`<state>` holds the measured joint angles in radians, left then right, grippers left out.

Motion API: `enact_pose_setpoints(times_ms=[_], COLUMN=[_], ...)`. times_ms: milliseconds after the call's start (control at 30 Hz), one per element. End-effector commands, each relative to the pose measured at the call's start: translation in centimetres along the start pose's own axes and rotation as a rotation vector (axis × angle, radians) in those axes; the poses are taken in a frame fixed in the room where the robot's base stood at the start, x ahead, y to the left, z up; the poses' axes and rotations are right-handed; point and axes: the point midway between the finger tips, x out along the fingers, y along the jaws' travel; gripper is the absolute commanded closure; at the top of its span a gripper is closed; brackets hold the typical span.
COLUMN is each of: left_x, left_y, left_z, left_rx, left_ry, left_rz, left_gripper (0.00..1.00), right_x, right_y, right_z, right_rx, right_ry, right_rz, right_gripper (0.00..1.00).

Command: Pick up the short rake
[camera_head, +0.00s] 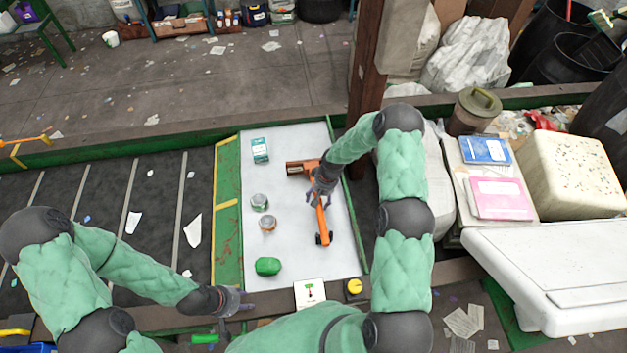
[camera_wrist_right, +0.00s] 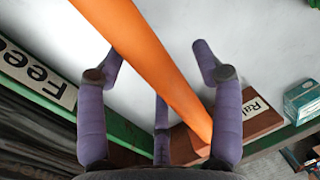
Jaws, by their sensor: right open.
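The short rake shows as an orange handle (camera_head: 323,222) on the white table, with its dark end toward the table's front. In the right wrist view the orange handle (camera_wrist_right: 150,65) runs diagonally between my spread fingers. My right gripper (camera_head: 318,190) is over the upper part of the handle and partly hides it. Its purple fingers (camera_wrist_right: 160,80) are open around the handle, not closed on it. A brown block (camera_wrist_right: 255,120) with a partly readable "Ra" label lies by the handle's far end. My left gripper (camera_head: 236,299) is open and empty by the table's front left corner.
On the white table (camera_head: 295,250) stand a teal box (camera_head: 260,150), two cans (camera_head: 259,202) (camera_head: 268,223) and a green lump (camera_head: 268,266). A yellow button (camera_head: 354,287) is at the front edge. A dark belt (camera_head: 150,200) lies left; a wooden post (camera_head: 366,70) rises behind.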

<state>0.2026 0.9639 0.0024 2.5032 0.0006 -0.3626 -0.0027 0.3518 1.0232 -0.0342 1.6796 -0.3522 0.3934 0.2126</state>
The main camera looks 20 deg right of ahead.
Motion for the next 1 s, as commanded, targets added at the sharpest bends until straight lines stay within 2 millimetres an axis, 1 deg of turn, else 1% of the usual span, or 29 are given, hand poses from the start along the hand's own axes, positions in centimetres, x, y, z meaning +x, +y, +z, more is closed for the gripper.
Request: enact_pose_setpoints(times_ms=[100,133,167,200,267,300,333,633,767,867,1000], left_x=[-0.1,-0.1,-0.1,-0.1,-0.1,-0.1,-0.1,-0.1,-0.1,-0.3,-0.7], left_y=[0.0,0.0,0.0,0.0,0.0,0.0,0.0,0.0,0.1,0.1,0.2], left_z=[0.0,0.0,0.0,0.0,0.0,0.0,0.0,0.0,0.0,0.0,0.0], left_rx=[0.000,0.000,0.000,0.000,0.000,0.000,0.000,0.000,0.000,0.000,0.000], left_ry=[0.000,0.000,0.000,0.000,0.000,0.000,0.000,0.000,0.000,0.000,0.000], left_rz=[0.000,0.000,0.000,0.000,0.000,0.000,0.000,0.000,0.000,0.000,0.000], left_gripper=[0.60,0.60,0.60,0.60,0.60,0.60,0.60,0.60,0.60,0.60,0.60], right_x=[-0.1,-0.1,-0.1,-0.1,-0.1,-0.1,-0.1,-0.1,-0.6,-1.2,-2.9], right_y=[0.0,0.0,0.0,0.0,0.0,0.0,0.0,0.0,-0.1,-0.2,-0.6], right_z=[0.0,0.0,0.0,0.0,0.0,0.0,0.0,-0.1,-0.1,-0.2,-0.2], right_rx=[0.000,0.000,0.000,0.000,0.000,0.000,0.000,0.000,0.000,-0.001,-0.001], right_ry=[0.000,0.000,0.000,0.000,0.000,0.000,0.000,0.002,0.003,0.004,0.004], right_rz=[0.000,0.000,0.000,0.000,0.000,0.000,0.000,0.000,0.000,0.000,0.000], right_gripper=[0.33,0.39,0.47,0.59,0.76,0.87,0.95,0.95,0.95,0.95,0.95])
